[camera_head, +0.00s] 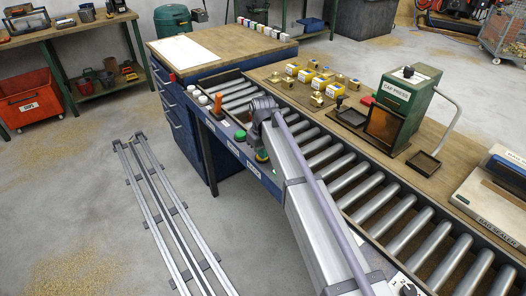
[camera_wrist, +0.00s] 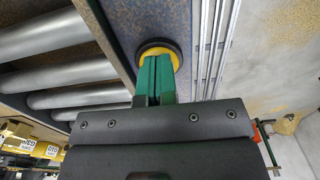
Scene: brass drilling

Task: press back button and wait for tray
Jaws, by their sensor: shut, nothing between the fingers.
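A round yellow button (camera_wrist: 157,52) with a black ring sits on the conveyor's side rail. My gripper (camera_wrist: 154,62) has its green fingers closed together, with nothing between them. The tips overlap the yellow button in the wrist view and hide part of it. I cannot tell whether they touch it or whether it is pushed in. In the head view my gripper (camera_head: 262,143) points down at the rail, at the end of a row of buttons. The conveyor rollers (camera_head: 367,183) in view are bare.
A green cap press (camera_head: 404,105) stands on the workbench behind the rollers, with small dark trays (camera_head: 424,164) beside it. Yellow boxes (camera_head: 307,75) and brass parts (camera_head: 317,99) stand further left. A bag sealer (camera_head: 495,195) is at the right. Floor rails (camera_head: 160,208) lie in front.

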